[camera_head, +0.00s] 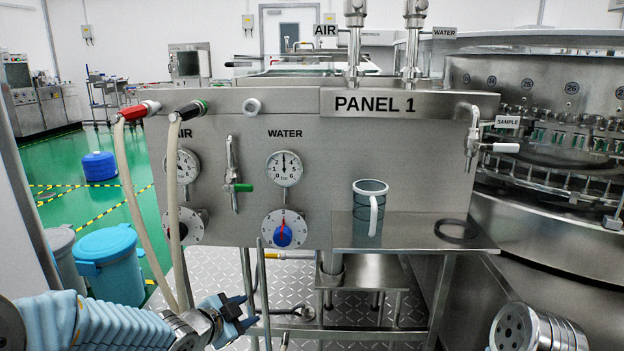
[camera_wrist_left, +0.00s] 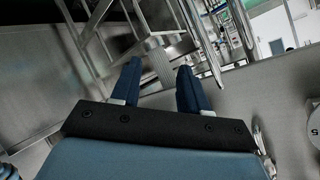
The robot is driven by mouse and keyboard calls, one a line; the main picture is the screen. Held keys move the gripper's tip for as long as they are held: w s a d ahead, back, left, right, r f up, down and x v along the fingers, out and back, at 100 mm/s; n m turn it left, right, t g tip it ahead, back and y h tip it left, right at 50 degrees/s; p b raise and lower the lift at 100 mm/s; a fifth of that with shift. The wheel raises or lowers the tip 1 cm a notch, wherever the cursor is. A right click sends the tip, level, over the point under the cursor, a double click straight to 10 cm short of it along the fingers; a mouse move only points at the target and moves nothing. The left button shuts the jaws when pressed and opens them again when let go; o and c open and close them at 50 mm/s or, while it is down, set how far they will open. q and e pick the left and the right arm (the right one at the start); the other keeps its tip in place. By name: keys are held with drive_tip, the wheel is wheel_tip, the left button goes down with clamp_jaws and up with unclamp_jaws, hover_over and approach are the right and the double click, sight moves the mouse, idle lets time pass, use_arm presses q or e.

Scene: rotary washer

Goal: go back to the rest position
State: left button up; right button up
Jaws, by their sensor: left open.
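My left gripper (camera_head: 246,311) is low in the head view, in front of and below the panel. In the left wrist view its two blue fingers (camera_wrist_left: 160,78) stand apart with nothing between them. A steel panel marked PANEL 1 (camera_head: 375,104) fills the middle of the head view. A clear mug with a white handle (camera_head: 370,208) stands upright on the panel's shelf (camera_head: 400,238), well away from the gripper. My right gripper is not visible; a metal part of my right arm shows at the lower right.
Red and black hose ends (camera_head: 135,111) hang two pale hoses down the panel's left side, close to my left arm. A dark ring (camera_head: 456,230) lies on the shelf. A large rotary machine (camera_head: 550,120) stands at right. Blue bins (camera_head: 112,262) stand on the left floor.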

use_arm(q)
drive_tip(key=s+d+f+n+g+y+p, duration=0.1)
drive_tip(key=s+f+n+g, duration=0.25)
drive_tip(key=s+f, duration=0.45)
drive_tip(key=s+d+f+n+g+p, duration=0.15)
drive_tip(key=s+f+n, duration=0.3)
drive_tip(key=f, duration=0.75)
drive_tip(key=s+d+f+n+g, duration=0.2)
drive_tip(key=s+f+n+g, duration=0.3)
drive_tip(key=s, duration=0.9)
wheel_tip(320, 180, down, 4)
drive_tip(key=shift+s+r+n+p, duration=0.15)
drive_tip(key=shift+s+n+p, duration=0.25)
drive_tip(key=shift+n, duration=0.6)
drive_tip(key=shift+w, duration=0.1)
